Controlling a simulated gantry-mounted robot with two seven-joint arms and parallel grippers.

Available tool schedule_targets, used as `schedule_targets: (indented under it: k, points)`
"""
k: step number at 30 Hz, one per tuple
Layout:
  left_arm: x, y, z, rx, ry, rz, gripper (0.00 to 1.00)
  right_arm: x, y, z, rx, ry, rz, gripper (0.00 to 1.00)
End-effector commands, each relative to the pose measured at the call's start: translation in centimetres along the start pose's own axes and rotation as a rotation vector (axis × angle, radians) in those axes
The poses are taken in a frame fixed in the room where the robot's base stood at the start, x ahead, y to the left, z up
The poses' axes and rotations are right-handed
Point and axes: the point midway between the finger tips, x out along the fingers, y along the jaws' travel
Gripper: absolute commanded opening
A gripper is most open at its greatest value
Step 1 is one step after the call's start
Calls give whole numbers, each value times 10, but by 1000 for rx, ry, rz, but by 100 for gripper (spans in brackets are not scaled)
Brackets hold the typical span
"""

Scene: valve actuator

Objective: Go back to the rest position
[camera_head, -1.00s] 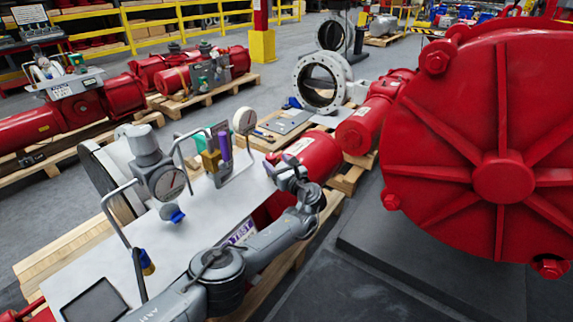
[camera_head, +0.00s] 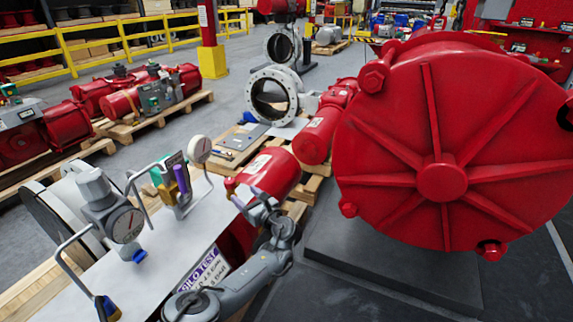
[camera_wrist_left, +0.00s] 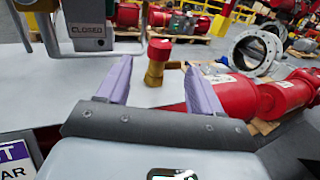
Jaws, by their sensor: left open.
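My left gripper (camera_head: 256,204) is open and empty in the head view, beside the right edge of the pale actuator panel (camera_head: 165,265) and in front of a red cylinder (camera_head: 270,172). In the left wrist view its two purple-grey fingers (camera_wrist_left: 160,88) stand apart. A brass fitting with a red cap (camera_wrist_left: 158,62) shows between them, beyond the fingertips, with no visible contact. My right gripper is out of view.
A huge red ribbed actuator housing (camera_head: 450,150) fills the right side on a dark base (camera_head: 385,265). A white flanged ring (camera_head: 273,97) and red actuators on pallets (camera_head: 130,125) stand behind. Grey floor (camera_head: 225,75) lies open between them.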

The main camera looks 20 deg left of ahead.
Motion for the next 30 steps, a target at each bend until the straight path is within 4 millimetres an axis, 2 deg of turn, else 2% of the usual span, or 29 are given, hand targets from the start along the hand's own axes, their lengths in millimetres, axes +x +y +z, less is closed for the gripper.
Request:
schedule_targets:
  k: [2, 5, 8, 11, 14, 15, 17, 18, 20, 21, 24, 27, 30]
  points:
    - [-2, 0, -4, -1, 9, -4, 66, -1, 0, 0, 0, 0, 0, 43]
    - [-12, -2, -21, -9, 46, -18, 66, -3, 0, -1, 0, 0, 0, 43]
    - [-32, -3, -52, -29, 123, -43, 66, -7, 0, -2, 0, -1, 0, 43]
    - [-66, -3, -98, -66, 243, -73, 66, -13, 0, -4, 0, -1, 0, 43]
    - [-114, 4, -149, -121, 402, -93, 66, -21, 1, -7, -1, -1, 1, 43]
    - [-137, 8, -169, -150, 475, -95, 66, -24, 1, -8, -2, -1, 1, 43]
    - [-173, 17, -196, -196, 587, -89, 66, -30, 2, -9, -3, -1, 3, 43]
    - [-198, 24, -212, -231, 664, -80, 66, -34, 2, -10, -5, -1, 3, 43]
    - [-237, 37, -231, -290, 785, -51, 66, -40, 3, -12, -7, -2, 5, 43]
    - [-264, 47, -241, -335, 867, -25, 66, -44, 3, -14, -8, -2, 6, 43]
    - [-331, 78, -251, -472, 1082, 83, 66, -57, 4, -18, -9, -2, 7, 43]
    - [-380, 111, -240, -628, 1259, 235, 66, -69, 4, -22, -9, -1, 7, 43]
    - [-407, 145, -216, -798, 1384, 414, 66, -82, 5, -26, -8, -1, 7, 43]
